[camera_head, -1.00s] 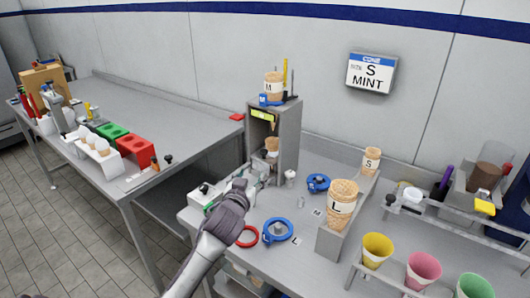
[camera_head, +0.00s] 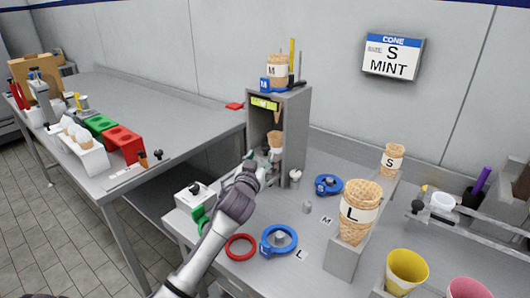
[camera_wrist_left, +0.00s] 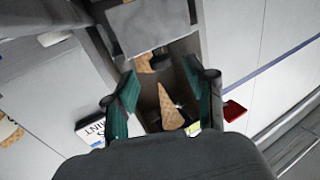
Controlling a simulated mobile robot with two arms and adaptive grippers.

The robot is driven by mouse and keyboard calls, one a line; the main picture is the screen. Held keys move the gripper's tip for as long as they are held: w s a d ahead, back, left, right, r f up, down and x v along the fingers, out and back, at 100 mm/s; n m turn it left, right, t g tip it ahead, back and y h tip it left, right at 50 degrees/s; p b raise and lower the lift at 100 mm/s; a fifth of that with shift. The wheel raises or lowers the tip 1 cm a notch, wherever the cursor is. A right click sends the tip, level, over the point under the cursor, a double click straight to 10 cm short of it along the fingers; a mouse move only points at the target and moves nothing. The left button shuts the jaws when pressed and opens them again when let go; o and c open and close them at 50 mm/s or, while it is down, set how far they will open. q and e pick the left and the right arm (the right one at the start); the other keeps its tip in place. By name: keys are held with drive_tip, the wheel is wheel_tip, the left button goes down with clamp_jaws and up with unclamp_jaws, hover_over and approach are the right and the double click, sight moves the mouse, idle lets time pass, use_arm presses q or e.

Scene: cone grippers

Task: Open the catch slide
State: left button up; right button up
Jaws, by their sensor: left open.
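The grey cone dispenser (camera_head: 294,128) stands upright on the right-hand counter, with a cone marked M (camera_head: 278,72) on top. Another cone (camera_head: 275,143) shows inside its open front, and a cone (camera_wrist_left: 170,108) shows inside it in the left wrist view. I cannot clearly make out the catch slide; my gripper partly hides the dispenser's lower front. My left gripper (camera_head: 260,166) is at that lower front. In the left wrist view its green-padded fingers (camera_wrist_left: 162,82) are apart, with nothing held between them. My right gripper is not in view.
A red ring (camera_head: 240,247), blue rings (camera_head: 278,241) (camera_head: 328,186) and a small white-topped post (camera_head: 295,178) are close to my left arm. A large cone marked L (camera_head: 358,212) stands in a grey holder at right. A sign (camera_head: 393,57) reads cone, size S, mint.

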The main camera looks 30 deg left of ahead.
sight(264, 151)
use_arm(q)
drive_tip(key=x, duration=0.4)
drive_tip(key=shift+w+a, duration=0.15)
drive_tip(key=shift+w, duration=0.2)
drive_tip(key=shift+f, duration=0.1)
clamp_jaws()
drive_tip(key=shift+s, duration=0.1)
